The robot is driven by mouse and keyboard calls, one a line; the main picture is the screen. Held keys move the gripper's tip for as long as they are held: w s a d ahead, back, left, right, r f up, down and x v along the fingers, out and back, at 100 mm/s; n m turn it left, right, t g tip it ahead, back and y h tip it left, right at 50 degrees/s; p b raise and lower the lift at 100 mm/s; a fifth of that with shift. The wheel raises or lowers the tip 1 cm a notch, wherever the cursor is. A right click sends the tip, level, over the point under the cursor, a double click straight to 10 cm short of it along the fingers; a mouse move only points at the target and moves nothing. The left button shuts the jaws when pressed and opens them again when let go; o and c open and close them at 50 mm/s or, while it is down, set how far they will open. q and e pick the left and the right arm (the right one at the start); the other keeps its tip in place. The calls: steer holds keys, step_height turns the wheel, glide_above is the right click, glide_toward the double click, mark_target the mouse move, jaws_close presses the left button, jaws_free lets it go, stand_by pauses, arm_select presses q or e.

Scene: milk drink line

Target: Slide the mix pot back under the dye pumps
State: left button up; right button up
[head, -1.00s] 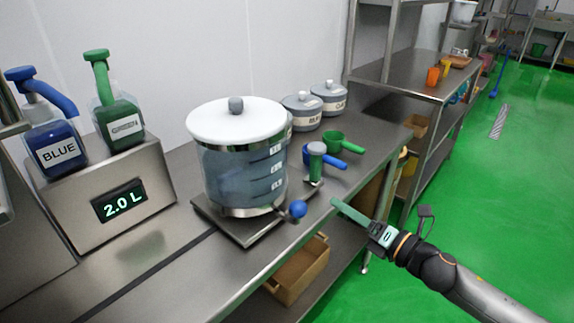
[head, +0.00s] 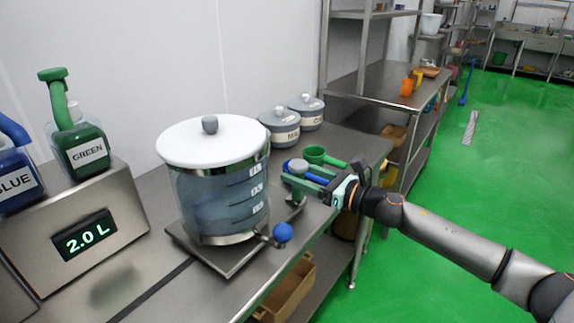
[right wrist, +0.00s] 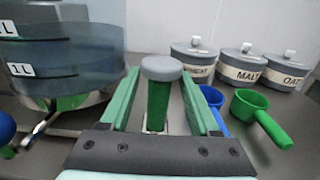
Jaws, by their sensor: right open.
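The mix pot (head: 220,185) is a clear vessel with a white lid, grey knob and volume marks, standing on a flat steel plate (head: 236,262) on the bench. A blue ball lever (head: 283,232) sticks out at its front. A green upright post handle with a grey cap (right wrist: 160,95) stands beside the pot. My right gripper (head: 300,175) is open, its green fingers either side of this post; the fingers mostly hide the post in the head view. The blue dye pump (head: 15,180) and green dye pump (head: 86,155) stand at the left. My left gripper is out of view.
The pumps stand on a steel stand (head: 130,215) whose display reads 2.0 L. A dark slot (head: 150,292) runs along the bench between stand and pot. Blue (right wrist: 212,97) and green (right wrist: 262,112) scoops and grey lidded canisters (head: 280,128) lie behind my right gripper.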

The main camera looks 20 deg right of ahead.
steer(key=shift+x, duration=1.9)
steer(key=shift+c, duration=0.4)
jaws_close()
